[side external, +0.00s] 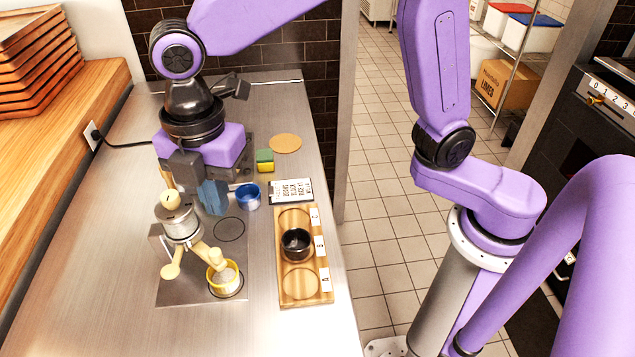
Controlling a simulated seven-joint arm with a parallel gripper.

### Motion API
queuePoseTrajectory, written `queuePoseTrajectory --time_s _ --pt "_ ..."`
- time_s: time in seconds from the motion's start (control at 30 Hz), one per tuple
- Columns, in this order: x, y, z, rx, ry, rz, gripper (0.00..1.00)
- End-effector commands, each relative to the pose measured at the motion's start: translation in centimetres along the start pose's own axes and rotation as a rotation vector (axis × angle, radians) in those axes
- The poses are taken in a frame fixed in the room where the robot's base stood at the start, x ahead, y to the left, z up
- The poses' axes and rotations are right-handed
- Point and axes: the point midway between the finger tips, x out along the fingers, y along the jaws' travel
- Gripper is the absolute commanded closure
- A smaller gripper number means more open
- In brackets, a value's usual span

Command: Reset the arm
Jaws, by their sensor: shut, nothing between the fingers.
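My arm reaches in from the upper right, over the steel counter (95,250). My gripper (212,200) points down behind a metal device with cream knobs and handles (180,228). Its fingers are shut with nothing between them. The device partly overlaps the gripper in this view, so the exact gap between them cannot be told. The blue cup (248,197) stands just right of the fingertips, apart from them as far as I can see.
A yellow-rimmed cup (223,280) stands at the device's front right. A black cup (296,243) sits in the middle ring of a wooden board (320,284). A printed card (291,191), a sponge (264,160) and a round mat (285,143) lie behind. The counter's left side is clear.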

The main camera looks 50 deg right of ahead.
Motion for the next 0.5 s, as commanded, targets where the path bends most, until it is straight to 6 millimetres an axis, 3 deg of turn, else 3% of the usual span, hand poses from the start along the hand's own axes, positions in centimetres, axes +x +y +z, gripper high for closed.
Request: queuePoseTrajectory --time_s 0.1,0.5 --pt "0.0 -3.5 3.0 0.138 0.003 0.003 1.0" --pt "1.8 -16.5 11.8 0.607 0.014 0.009 1.0"
